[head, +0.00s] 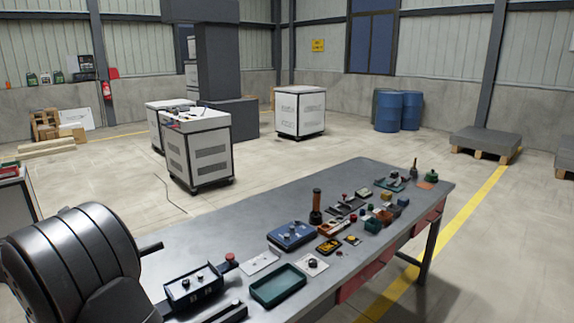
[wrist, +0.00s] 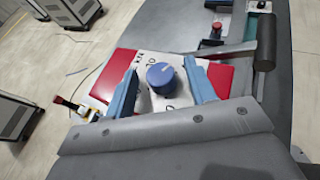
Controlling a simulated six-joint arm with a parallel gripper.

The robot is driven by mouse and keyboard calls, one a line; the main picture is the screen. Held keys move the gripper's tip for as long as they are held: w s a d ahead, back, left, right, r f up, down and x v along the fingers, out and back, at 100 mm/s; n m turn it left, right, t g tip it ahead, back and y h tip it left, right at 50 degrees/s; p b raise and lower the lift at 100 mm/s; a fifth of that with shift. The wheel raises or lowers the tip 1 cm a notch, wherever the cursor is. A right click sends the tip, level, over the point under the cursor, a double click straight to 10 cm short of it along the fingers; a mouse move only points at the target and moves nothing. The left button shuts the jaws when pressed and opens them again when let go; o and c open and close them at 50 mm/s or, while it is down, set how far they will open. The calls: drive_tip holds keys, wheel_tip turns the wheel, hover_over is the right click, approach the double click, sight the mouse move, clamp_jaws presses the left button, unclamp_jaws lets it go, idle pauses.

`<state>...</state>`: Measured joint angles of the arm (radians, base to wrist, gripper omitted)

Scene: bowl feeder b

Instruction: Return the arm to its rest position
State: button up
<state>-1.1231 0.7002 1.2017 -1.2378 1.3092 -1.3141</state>
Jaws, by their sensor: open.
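My gripper (wrist: 162,82) shows in the wrist view with its two blue fingers spread apart. The gap between them holds nothing. A blue round knob (wrist: 160,76) on a white marked plate (wrist: 143,68) appears between the fingers. I see no finger touching the knob, and how far below the fingertips it lies is hard to tell. Red panels (wrist: 219,79) show on both sides of the plate. My gripper is not visible in the head view.
A grey workbench (head: 385,176) carries a green tray (head: 278,286), a blue box (head: 291,235), an upright dark cylinder (head: 316,208) and several small parts. A large dark rounded metal body (head: 75,255) fills the lower left. Wheeled cabinets (head: 200,152) stand beyond on open floor.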

drive_tip(key=n+y, duration=0.3)
drive_tip(key=shift+d+t+y, duration=0.3)
drive_tip(key=shift+t+y, duration=0.1)
drive_tip(key=shift+d+n+g+y, duration=0.15)
drive_tip(key=shift+n+g+y, duration=0.15)
drive_tip(key=shift+n+y, duration=1.7)
